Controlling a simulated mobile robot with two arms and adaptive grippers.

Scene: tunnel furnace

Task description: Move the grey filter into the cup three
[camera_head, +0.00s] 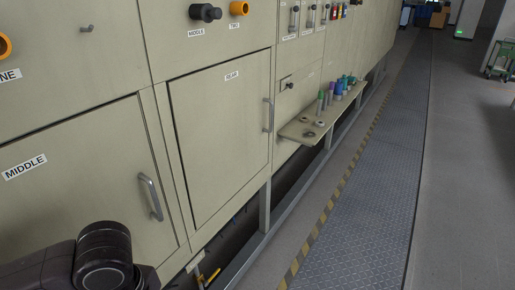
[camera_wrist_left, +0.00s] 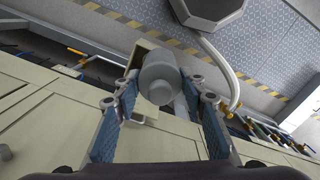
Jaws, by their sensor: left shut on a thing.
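In the left wrist view my left gripper (camera_wrist_left: 162,98) is shut on a grey cylinder, the grey filter (camera_wrist_left: 159,72). The filter sits between the blue-padded fingers, one rounded end towards the camera. In the head view a dark part of my arm shows at the bottom left, but the left gripper and the grey filter are out of that picture. Several small coloured cylinders (camera_head: 338,87) stand on a ledge (camera_head: 292,131) on the machine's side. I cannot tell which of the things there is cup three. My right gripper is not in view.
The beige furnace wall has a "MIDDLE" door (camera_head: 75,185) and a "REAR" door (camera_head: 220,130), both closed, with protruding handles. A grey metal walkway (camera_head: 365,180) with a yellow-black edge runs alongside and is clear. A green trolley (camera_head: 498,62) stands far right.

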